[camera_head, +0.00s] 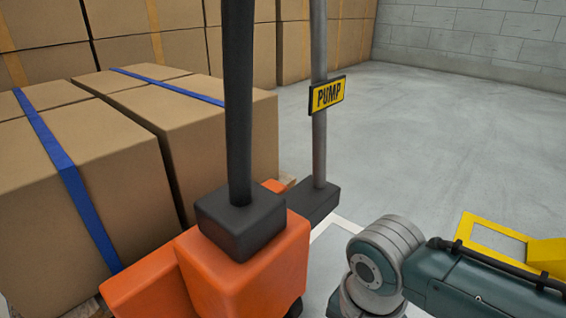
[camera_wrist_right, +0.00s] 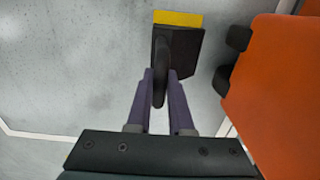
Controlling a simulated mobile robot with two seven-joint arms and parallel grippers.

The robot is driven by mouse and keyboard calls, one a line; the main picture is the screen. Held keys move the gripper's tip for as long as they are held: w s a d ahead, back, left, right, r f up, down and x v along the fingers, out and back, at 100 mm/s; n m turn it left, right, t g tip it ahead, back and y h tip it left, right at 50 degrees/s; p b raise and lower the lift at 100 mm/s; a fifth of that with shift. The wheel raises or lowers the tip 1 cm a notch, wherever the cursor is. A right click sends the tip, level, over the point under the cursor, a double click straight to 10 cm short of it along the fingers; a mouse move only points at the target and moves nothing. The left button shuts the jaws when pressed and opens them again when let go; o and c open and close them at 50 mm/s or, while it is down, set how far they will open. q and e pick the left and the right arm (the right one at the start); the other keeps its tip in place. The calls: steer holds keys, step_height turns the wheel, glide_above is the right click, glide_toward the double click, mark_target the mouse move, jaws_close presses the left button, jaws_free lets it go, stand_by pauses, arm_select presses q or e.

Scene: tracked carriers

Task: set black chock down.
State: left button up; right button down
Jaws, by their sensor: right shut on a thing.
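The black chock (camera_wrist_right: 184,48) shows in the right wrist view, with a yellow band along its far end and a loop-shaped handle. My right gripper (camera_wrist_right: 160,74) has its two purple fingers shut on either side of that handle. I cannot tell whether the chock touches the floor or hangs just above it. In the head view my right arm comes in at the lower right; its gripper and the chock are hidden or out of frame. My left gripper is in neither view.
An orange pallet truck (camera_head: 245,265) stands close by, its orange body (camera_wrist_right: 275,90) right of the chock in the wrist view. Strapped boxes (camera_head: 90,150) stand at left. A yellow frame (camera_head: 490,228) lies at right. A PUMP sign (camera_head: 327,94) hangs on a post. Floor behind is clear.

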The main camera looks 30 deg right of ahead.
step_height(320, 180, down, 5)
steer(key=b, duration=0.4)
steer(key=shift+d+r, duration=0.1)
steer(key=shift+r, duration=0.05)
steer(key=shift+s+r, duration=0.1)
steer(key=shift+r, duration=0.05)
steer(key=c, duration=0.8)
jaws_free()
step_height(320, 180, up, 12)
steer(key=p, duration=1.1)
steer(key=shift+r+n, duration=0.2)
steer(key=shift+n, duration=0.1)
steer(key=s+r+n+t, duration=0.1)
steer(key=s+r+n, duration=0.2)
steer(key=r+n, duration=0.1)
steer(key=s+a+r+n+t, duration=0.1)
steer(key=s+r+n, duration=0.2)
steer(key=r+n, duration=0.2)
steer(key=s+r+n+t, duration=0.1)
steer(key=s+r+n, duration=0.2)
steer(key=n, duration=0.3)
steer(key=shift+s+a+r+t, duration=0.1)
steer(key=shift+a+r+t, duration=0.2)
steer(key=shift+r, duration=0.35)
